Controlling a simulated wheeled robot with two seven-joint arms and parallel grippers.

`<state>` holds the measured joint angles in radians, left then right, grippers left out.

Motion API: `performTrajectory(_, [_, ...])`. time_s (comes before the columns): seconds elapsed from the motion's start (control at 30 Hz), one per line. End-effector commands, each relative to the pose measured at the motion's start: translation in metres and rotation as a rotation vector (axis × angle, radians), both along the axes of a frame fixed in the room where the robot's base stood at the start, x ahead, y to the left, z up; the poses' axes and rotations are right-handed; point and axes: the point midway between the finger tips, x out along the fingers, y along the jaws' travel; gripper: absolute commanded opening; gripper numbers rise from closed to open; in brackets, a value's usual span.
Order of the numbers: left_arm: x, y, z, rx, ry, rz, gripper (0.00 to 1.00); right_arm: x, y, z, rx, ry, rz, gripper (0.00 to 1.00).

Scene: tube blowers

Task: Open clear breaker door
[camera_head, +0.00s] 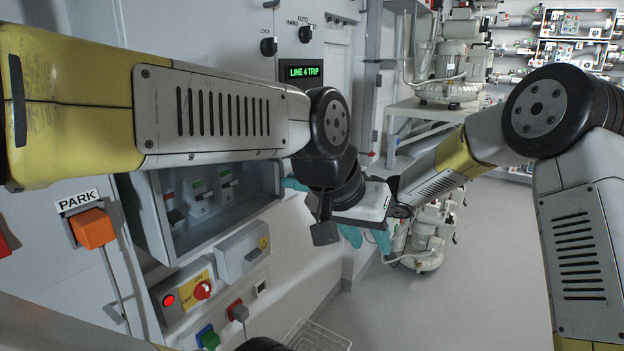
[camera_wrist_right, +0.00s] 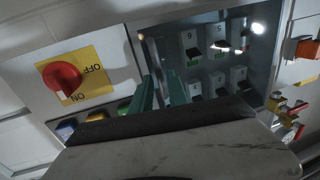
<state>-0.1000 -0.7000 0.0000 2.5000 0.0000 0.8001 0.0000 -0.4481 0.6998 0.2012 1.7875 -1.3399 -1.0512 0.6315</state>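The breaker box (camera_head: 160,222) is a grey recessed case on the wall, with several numbered breakers (camera_head: 200,198) inside. It also shows upside down in the right wrist view (camera_wrist_right: 262,80). I cannot clearly make out its clear door; bright glints lie over the box in the wrist view. My right gripper (camera_wrist_right: 162,78) has teal fingers a narrow gap apart with nothing visible between, in front of the box edge. In the head view, one teal finger (camera_head: 294,184) shows at the box's right edge. My left gripper (camera_head: 366,238) points down, teal fingers apart and empty, right of the box.
An orange PARK block (camera_head: 93,229) hangs at left. A lit LINE 4 TRIP display (camera_head: 301,72) is above. Pumps (camera_head: 447,75) stand behind; the right floor is clear.

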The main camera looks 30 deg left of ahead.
Motion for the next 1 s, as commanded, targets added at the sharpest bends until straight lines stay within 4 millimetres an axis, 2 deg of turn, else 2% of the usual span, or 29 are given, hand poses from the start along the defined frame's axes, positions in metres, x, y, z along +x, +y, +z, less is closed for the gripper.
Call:
performTrajectory(0.1, [0.0,0.0,0.0,0.0,0.0,0.0,0.36,-0.003,0.019,0.0,0.0,-0.001,0.002,0.2])
performTrajectory(0.3, [0.0,0.0,0.0,0.0,0.0,0.0,0.36,-0.004,0.036,0.001,0.0,-0.001,-0.001,0.2])
performTrajectory(0.57, [0.0,0.0,0.0,0.0,0.0,0.0,0.36,-0.004,0.038,0.0,0.0,-0.001,-0.003,0.2])
performTrajectory(0.6, [0.0,0.0,0.0,0.0,0.0,0.0,0.36,-0.004,0.038,0.0,0.0,-0.001,-0.003,0.18])
performTrajectory(0.7, [0.0,0.0,0.0,0.0,0.0,0.0,0.36,-0.004,0.038,0.0,0.0,-0.001,-0.003,0.0])
performTrajectory(1.0, [0.0,0.0,0.0,0.0,0.0,0.0,0.36,-0.004,0.038,0.0,0.0,-0.001,-0.003,0.0])
